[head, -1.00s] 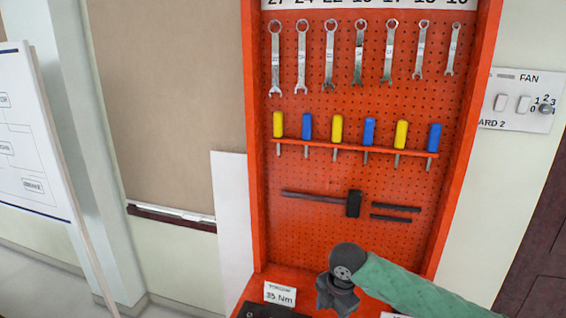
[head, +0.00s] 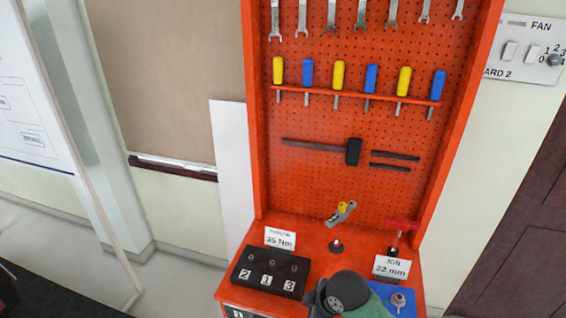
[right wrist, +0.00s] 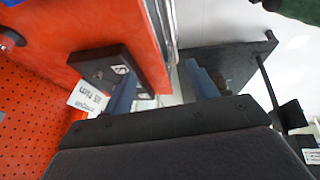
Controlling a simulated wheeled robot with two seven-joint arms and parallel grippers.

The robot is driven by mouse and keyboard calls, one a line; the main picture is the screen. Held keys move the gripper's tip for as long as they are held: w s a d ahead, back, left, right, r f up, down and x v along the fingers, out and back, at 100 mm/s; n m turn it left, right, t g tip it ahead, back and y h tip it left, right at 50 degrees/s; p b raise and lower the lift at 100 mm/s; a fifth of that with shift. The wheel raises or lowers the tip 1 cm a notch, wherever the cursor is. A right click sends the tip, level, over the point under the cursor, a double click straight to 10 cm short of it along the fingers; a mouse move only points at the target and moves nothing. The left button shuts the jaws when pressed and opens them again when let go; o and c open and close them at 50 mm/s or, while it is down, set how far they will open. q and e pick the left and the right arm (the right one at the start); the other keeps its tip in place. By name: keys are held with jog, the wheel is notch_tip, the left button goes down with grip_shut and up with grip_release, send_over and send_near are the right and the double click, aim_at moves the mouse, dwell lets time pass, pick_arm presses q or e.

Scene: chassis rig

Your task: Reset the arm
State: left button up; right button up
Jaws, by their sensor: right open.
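My right wrist (head: 345,290) is a dark rounded part at the bottom edge of the head view, in front of the orange bench shelf (head: 318,238). Its fingertips are hidden or cut off there. In the right wrist view my right gripper (right wrist: 160,85) shows two bluish fingers spread apart, with nothing between them. The orange shelf edge and the black numbered block (right wrist: 100,68) are beyond the fingers, toward the left. My left gripper is in neither view.
The shelf holds a black block (head: 270,272) numbered 1 to 3, a 35 Nm card (head: 280,238), a 22 mm card (head: 391,267), a blue mat (head: 384,293) and a yellow-grey tool (head: 341,213). The orange pegboard (head: 330,190) behind carries wrenches, screwdrivers and a hammer.

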jog(key=s+d+f+m+h, duration=0.2)
jog(key=s+d+f+m, duration=0.2)
jog(key=s+d+m, duration=0.4)
jog(key=s+d+f+m+h, duration=0.25)
jog(key=s+d+m, duration=0.35)
jog(key=s, duration=0.4)
notch_tip(320, 180, down, 26)
jog(key=w+n+b, duration=0.1)
jog(key=w+b, duration=0.1)
jog(key=w, duration=0.1)
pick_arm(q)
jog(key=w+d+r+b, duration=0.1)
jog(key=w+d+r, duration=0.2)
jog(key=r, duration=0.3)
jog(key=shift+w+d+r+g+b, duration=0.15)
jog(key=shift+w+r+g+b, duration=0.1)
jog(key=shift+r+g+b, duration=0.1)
pick_arm(e)
jog(key=s+f, duration=0.4)
jog(key=f, duration=0.9)
jog(key=s+a+f+g, duration=0.1)
jog(key=s+f, duration=0.3)
jog(key=f, duration=0.9)
jog(key=shift+s+y, duration=0.4)
jog(key=shift+y, duration=0.05)
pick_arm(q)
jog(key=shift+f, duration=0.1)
pick_arm(e)
jog(key=shift+f, duration=0.1)
